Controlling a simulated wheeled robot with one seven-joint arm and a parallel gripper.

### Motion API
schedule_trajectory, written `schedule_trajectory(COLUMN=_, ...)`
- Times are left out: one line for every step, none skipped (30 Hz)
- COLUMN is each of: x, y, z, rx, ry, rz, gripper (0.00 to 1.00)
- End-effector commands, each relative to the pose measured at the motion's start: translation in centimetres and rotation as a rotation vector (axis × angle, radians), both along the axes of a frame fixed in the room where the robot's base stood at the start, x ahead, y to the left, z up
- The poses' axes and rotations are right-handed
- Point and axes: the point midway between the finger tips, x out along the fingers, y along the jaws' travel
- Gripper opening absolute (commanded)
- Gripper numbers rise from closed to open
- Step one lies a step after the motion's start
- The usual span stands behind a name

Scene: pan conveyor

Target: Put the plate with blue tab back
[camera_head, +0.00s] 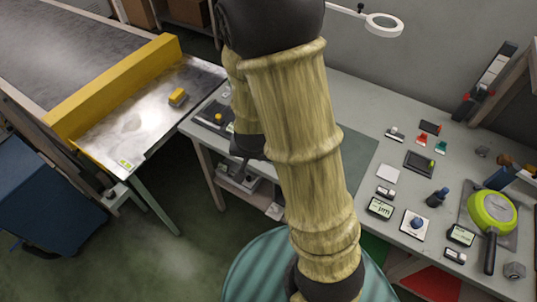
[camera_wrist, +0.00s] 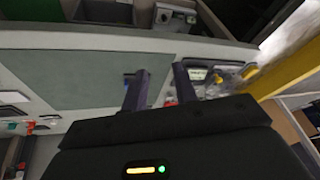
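My gripper (camera_wrist: 162,80) is open in the wrist view, its two dark fingers apart with nothing seen between them. A small blue piece (camera_wrist: 128,75) shows on the grey-green mat (camera_wrist: 70,75), beside the left finger, which may hide part of it. I cannot tell if it is the plate's blue tab. In the head view, my arm covers much of the mat and the gripper (camera_head: 243,165) shows only as a dark shape by the bench's left part. A pale square plate with a blue knob (camera_head: 416,221) lies on the right of the bench (camera_head: 350,92).
A yellow rail (camera_head: 112,85) crosses the conveyor at left, with a yellow block (camera_head: 178,97) on the metal plate before it. Several small labelled boxes, a dark tray (camera_head: 418,163) and a green round-headed tool (camera_head: 491,212) crowd the bench's right side. A magnifier lamp (camera_head: 384,24) stands behind.

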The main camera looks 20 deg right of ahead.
Motion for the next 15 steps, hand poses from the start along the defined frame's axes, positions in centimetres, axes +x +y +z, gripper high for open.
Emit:
schedule_trajectory(x=-0.6, y=0.1, z=1.6, rx=0.017, ry=0.012, rz=0.055, gripper=0.29)
schedule_trajectory(x=-1.1, y=0.1, z=2.3, rx=0.021, ry=0.026, rz=0.096, gripper=0.29)
schedule_trajectory(x=-1.9, y=0.2, z=3.3, rx=0.024, ry=0.044, rz=0.147, gripper=0.29)
schedule_trajectory(x=-2.5, y=0.1, z=4.0, rx=0.022, ry=0.059, rz=0.187, gripper=0.29)
schedule_trajectory(x=-3.1, y=0.0, z=4.8, rx=0.018, ry=0.072, rz=0.225, gripper=0.29)
schedule_trajectory(x=-3.9, y=-0.2, z=5.7, rx=0.008, ry=0.089, rz=0.278, gripper=0.29)
schedule_trajectory(x=-4.6, y=-0.4, z=6.3, rx=-0.002, ry=0.102, rz=0.311, gripper=0.29)
schedule_trajectory(x=-5.2, y=-0.6, z=6.9, rx=-0.013, ry=0.115, rz=0.346, gripper=0.29)
schedule_trajectory(x=-6.0, y=-0.9, z=7.6, rx=-0.028, ry=0.132, rz=0.382, gripper=0.29)
schedule_trajectory(x=-6.5, y=-1.2, z=7.9, rx=-0.038, ry=0.144, rz=0.405, gripper=0.29)
schedule_trajectory(x=-6.9, y=-1.4, z=8.3, rx=-0.049, ry=0.152, rz=0.424, gripper=0.29)
schedule_trajectory(x=-7.4, y=-1.6, z=8.6, rx=-0.059, ry=0.164, rz=0.445, gripper=0.29)
schedule_trajectory(x=-7.6, y=-1.7, z=8.8, rx=-0.065, ry=0.17, rz=0.455, gripper=0.29)
schedule_trajectory(x=-7.8, y=-1.8, z=8.8, rx=-0.069, ry=0.175, rz=0.463, gripper=0.29)
schedule_trajectory(x=-7.9, y=-1.8, z=8.9, rx=-0.072, ry=0.18, rz=0.469, gripper=0.29)
